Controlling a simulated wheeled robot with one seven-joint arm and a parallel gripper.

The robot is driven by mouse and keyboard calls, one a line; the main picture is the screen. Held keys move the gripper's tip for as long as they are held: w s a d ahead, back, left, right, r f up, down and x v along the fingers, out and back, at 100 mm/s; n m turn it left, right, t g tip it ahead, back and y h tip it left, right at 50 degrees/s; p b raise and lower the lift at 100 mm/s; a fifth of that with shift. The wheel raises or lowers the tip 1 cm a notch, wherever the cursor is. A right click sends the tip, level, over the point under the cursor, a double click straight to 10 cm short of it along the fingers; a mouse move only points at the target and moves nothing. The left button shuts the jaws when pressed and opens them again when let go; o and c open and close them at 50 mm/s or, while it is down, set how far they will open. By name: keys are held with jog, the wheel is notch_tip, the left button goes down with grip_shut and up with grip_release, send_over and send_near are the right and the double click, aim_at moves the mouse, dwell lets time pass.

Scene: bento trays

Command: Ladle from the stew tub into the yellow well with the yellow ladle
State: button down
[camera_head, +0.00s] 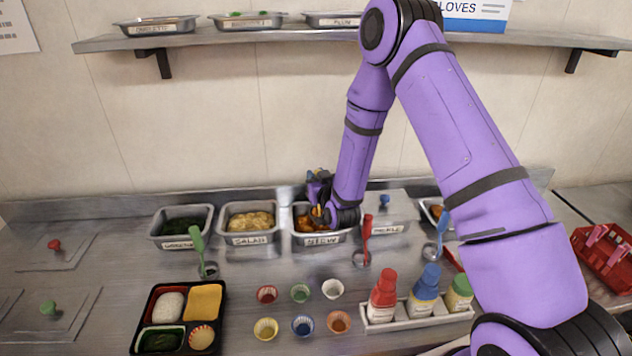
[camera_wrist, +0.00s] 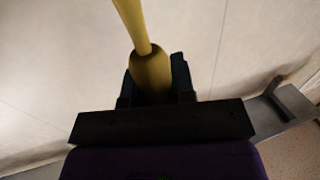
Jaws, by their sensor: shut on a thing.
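The stew tub (camera_head: 300,238), a metal pan with orange-brown food and a front label, stands in the back row of the counter. My gripper (camera_head: 319,200) is over this tub, shut on the yellow ladle. The ladle's handle (camera_wrist: 150,72) sits between the fingers in the wrist view. The ladle's bowl is not visible in either view, so I cannot tell what it holds. The black bento tray (camera_head: 222,325) is at the front left. Its yellow well (camera_head: 204,301) is at the tray's back right, beside a well with a white mound.
The salad tub (camera_head: 249,238) and a tub of greens (camera_head: 180,243) stand left of the stew. Green (camera_head: 197,245), red (camera_head: 367,235) and blue (camera_head: 441,235) ladles stand on the counter. Several small cups (camera_head: 303,326) and a bottle rack (camera_head: 400,322) lie in front.

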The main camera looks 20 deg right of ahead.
notch_tip(320, 180, up, 7)
jog(key=shift+r, duration=0.2)
dwell(0.5)
